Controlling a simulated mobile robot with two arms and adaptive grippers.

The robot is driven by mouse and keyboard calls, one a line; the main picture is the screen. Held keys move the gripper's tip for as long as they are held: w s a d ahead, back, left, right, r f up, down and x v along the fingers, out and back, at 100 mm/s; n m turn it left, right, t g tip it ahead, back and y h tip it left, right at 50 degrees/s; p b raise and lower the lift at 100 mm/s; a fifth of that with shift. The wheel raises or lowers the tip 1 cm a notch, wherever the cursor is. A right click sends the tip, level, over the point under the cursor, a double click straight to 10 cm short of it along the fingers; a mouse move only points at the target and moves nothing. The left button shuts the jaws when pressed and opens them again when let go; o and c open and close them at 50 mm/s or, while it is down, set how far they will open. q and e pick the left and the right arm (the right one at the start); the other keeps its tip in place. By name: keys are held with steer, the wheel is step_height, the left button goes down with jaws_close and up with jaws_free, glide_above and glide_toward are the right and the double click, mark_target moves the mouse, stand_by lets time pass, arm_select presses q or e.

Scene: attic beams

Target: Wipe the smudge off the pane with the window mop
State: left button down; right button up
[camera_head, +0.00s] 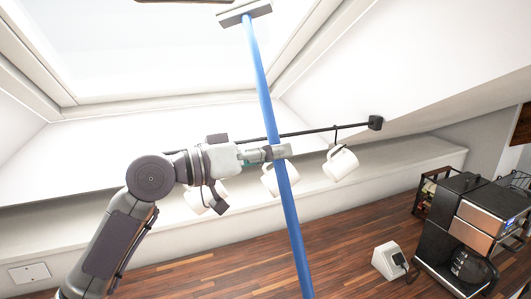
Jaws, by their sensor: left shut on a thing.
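The window mop has a long blue pole (262,90) and a flat grey head (244,12) at its top. My left gripper (277,153) is shut on the blue pole around its middle and holds it nearly upright, leaning a little to the left at the top. The skylight pane (150,45) fills the upper left, pale and bright. The mop head shows in front of the pane's upper right; I cannot tell whether it touches the glass. I cannot make out a smudge on the pane. My right gripper is not in view.
A black rail (345,127) runs behind the pole, with white mugs (340,163) hanging from it close to my left gripper. A pale ledge (400,160) lies below. A black and copper machine (485,220) and a small white box (388,262) stand at the lower right.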

arm_select(q)
steer(key=shift+x, duration=1.65)
steer(key=shift+d+r, duration=0.1)
steer(key=shift+r, duration=0.1)
steer(key=shift+w+d, duration=0.15)
steer(key=shift+d, duration=0.5)
steer(key=shift+a, duration=0.1)
steer(key=shift+v, duration=1.8)
steer(key=shift+r, duration=0.1)
